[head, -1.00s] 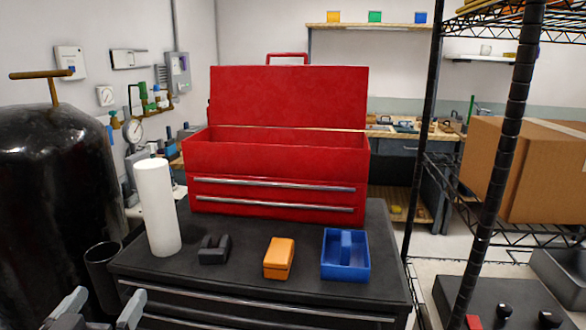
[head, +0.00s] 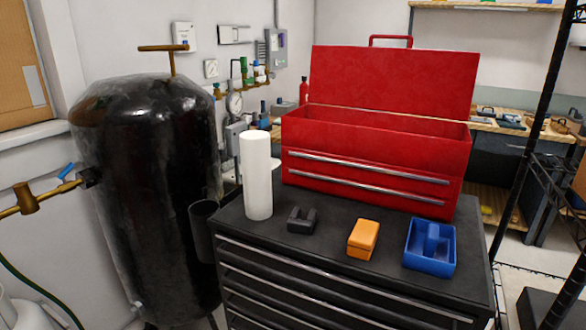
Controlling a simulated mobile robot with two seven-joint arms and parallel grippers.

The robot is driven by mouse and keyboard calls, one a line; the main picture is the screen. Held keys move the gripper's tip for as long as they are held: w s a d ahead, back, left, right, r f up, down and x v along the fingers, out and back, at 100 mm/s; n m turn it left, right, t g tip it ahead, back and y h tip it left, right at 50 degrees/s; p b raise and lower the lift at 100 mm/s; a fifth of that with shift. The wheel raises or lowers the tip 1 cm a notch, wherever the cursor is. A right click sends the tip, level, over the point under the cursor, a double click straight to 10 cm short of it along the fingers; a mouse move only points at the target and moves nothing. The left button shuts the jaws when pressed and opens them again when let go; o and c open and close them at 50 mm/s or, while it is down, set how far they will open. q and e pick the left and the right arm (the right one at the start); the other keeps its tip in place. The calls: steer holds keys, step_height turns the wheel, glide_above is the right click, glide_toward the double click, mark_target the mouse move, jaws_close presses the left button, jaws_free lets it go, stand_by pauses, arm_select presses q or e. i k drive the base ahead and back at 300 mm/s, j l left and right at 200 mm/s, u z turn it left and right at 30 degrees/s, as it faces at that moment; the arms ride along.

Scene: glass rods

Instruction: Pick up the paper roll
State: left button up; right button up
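The white paper roll (head: 257,176) stands upright on the left part of the black tool cabinet's top (head: 340,262), in front of the open red toolbox. Nothing is touching it from my side. Neither of my grippers shows in the head view now.
The red toolbox (head: 370,160) stands open behind the roll. A small black holder (head: 301,222), an orange box (head: 362,239) and a blue bin (head: 430,248) sit to the roll's right. A dark cup (head: 203,228) and a large black tank (head: 150,190) are left. A wire shelf's post (head: 541,125) is right.

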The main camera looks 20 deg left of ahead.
mark_target(255, 148)
steer(key=i+j+z, duration=0.25)
steer(key=j, duration=0.4)
steer(key=j+z, duration=0.2)
steer(key=j, duration=0.5)
steer(key=i+j+z, duration=0.1)
steer(key=j+z, duration=0.15)
steer(key=j, duration=0.45)
